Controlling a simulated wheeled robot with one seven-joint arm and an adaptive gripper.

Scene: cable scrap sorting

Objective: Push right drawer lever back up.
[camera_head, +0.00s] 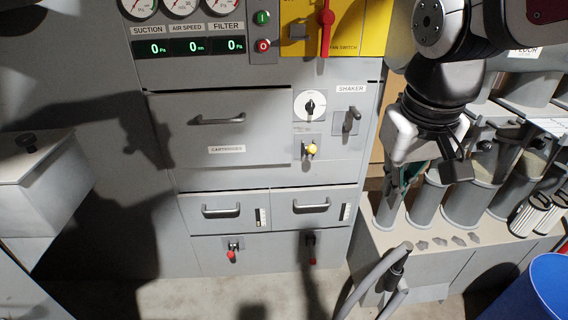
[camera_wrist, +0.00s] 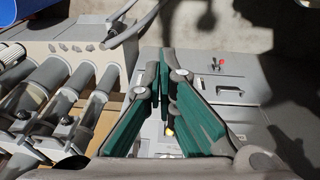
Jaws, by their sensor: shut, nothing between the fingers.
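The right drawer lever (camera_head: 312,252) is on the lower panel of the grey cabinet, below the right small drawer (camera_head: 314,207). It is in shadow, and its red knob hangs below its dark mount. My gripper (camera_head: 403,186) is to the right of and above it, in front of the grey cylinders, well apart from the lever. In the wrist view my gripper's green-padded fingers (camera_wrist: 160,76) converge at the tips, shut and empty. A red-knobbed lever (camera_wrist: 221,64) shows right of the fingers there; I cannot tell surely which one it is.
The left lever (camera_head: 232,252) also has its red knob low. Grey cylinders (camera_head: 428,200) stand on a bench at right, with a grey hose (camera_head: 372,278) in front of it. A blue bin (camera_head: 545,290) is at the bottom right. The floor before the drawers looks clear.

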